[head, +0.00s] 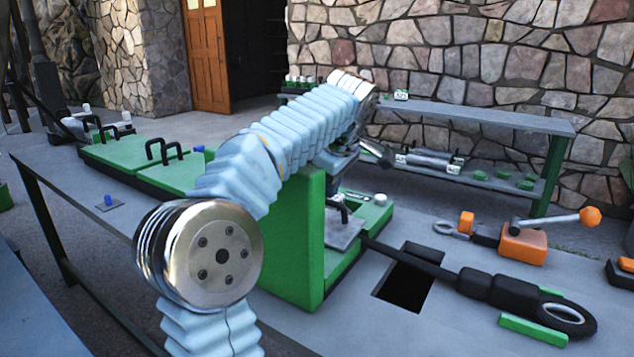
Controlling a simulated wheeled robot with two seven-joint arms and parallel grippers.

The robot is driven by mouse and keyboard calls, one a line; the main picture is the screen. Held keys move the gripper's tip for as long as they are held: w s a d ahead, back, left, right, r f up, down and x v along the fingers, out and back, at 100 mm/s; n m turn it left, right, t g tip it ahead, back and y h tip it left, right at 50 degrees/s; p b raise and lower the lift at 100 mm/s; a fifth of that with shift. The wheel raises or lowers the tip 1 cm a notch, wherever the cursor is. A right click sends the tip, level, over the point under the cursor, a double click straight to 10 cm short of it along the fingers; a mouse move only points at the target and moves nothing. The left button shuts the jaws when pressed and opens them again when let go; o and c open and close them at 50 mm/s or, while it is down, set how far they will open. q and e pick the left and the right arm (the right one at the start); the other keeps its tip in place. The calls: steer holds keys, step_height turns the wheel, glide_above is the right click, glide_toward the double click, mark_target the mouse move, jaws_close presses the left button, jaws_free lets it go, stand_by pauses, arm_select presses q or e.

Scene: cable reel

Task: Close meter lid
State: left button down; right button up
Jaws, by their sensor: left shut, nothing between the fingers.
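A green panel (292,240), which looks like the meter lid, stands upright and open at the left side of a green box (345,262) on the bench. The box shows a grey plate and a black handle inside. My left arm crosses in front of and over the panel. My left gripper (377,153) is beyond the panel's top edge, above and behind the box, shut and empty. It appears apart from the panel, though the arm hides part of the panel's top. My right gripper is not in view.
A dark square opening (405,283) lies in the bench right of the box, with a black cable (480,285) running past it. An orange-handled lever device (523,243) stands at the right. Green flat lids with black handles (165,152) are at the left. A shelf (480,118) stands behind.

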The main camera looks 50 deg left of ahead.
arm_select(q)
steer(key=shift+w+f, duration=0.2)
stand_by(0.6)
steer(key=v, duration=1.2)
steer(key=s+a+r+t+h, duration=0.2)
steer(key=s+a+h, duration=0.1)
steer(key=s, duration=0.3)
steer(key=x, duration=1.3)
steer(key=shift+a+f, duration=0.15)
steer(key=shift+f, duration=0.05)
steer(key=shift+w, duration=0.15)
